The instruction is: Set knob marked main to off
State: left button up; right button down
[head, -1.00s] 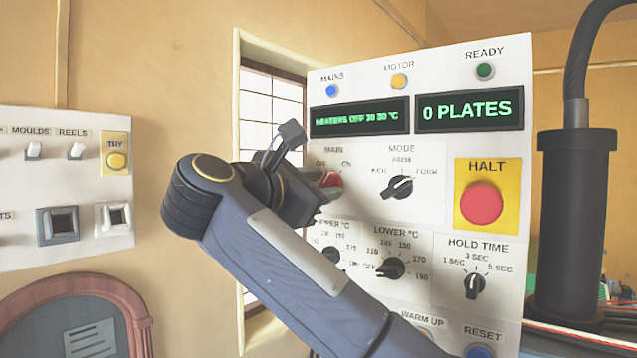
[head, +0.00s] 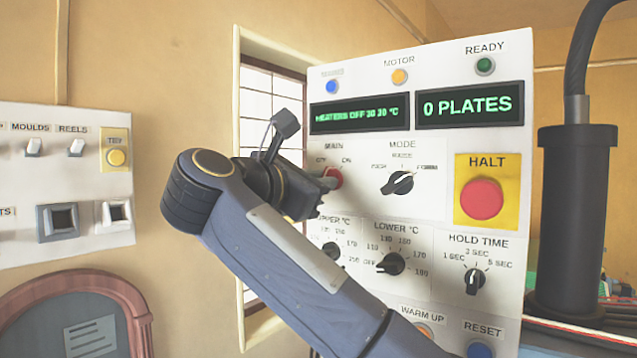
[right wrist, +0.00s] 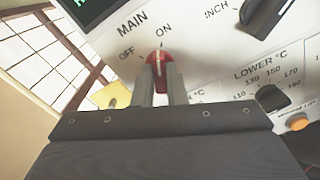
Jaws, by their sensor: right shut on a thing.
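The red MAIN knob (head: 335,178) sits on the white press panel, partly hidden by my right gripper. In the right wrist view the knob (right wrist: 158,61) has a pale pointer line directed up, nearer the ON mark than OFF. My right gripper (right wrist: 160,84) has one finger on each side of the knob and is shut on it. In the head view the right gripper (head: 322,184) reaches the panel from the left. My left gripper is not in view.
The MODE knob (head: 398,183) is right of MAIN, with the upper temperature knob (head: 332,251) below. The red HALT button (head: 481,199) is further right. A black column (head: 577,220) stands at the right. A second switch panel (head: 75,190) is at the left.

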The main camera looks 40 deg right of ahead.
jog(key=n, duration=1.2)
jog(key=shift+n, duration=0.3)
dwell(0.4)
jog(key=c, duration=1.5)
grip_release()
jog(key=shift+o, duration=0.2)
jog(key=shift+a, duration=0.1)
jog(key=b+v, duration=0.1)
jog(key=v, duration=0.6)
jog(key=shift+a, duration=0.35)
